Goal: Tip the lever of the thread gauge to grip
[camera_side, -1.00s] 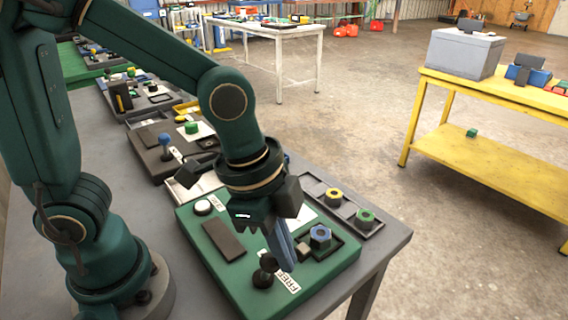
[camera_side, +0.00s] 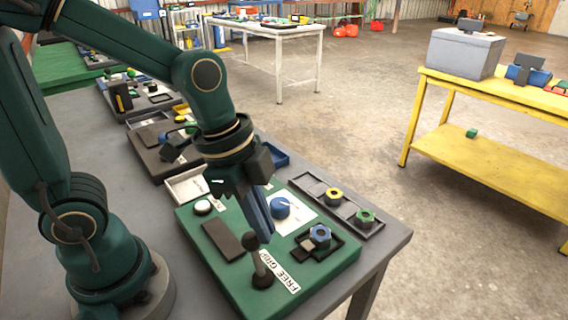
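The green thread gauge (camera_side: 228,272) lies on the grey bench near its front corner. Its lever (camera_side: 259,261) has a black knob, a grey shaft and a black base. The shaft leans up and left in the picture, toward the GRIP end of the white FREE/GRIP label (camera_side: 286,281). My gripper (camera_side: 262,238) points down just right of the knob, its blue-grey fingers together with nothing visible between them. The fingertips are at or very near the knob; I cannot tell whether they touch. A blue nut (camera_side: 320,233) sits in the gauge's dark recess.
On the gauge are a round blue dial (camera_side: 280,208) on a white plate, a dark pad (camera_side: 229,240) and a white button (camera_side: 202,207). Behind is a grey tray (camera_side: 312,183) with a yellow nut (camera_side: 334,196) and a green nut (camera_side: 365,217). More fixtures stand further back.

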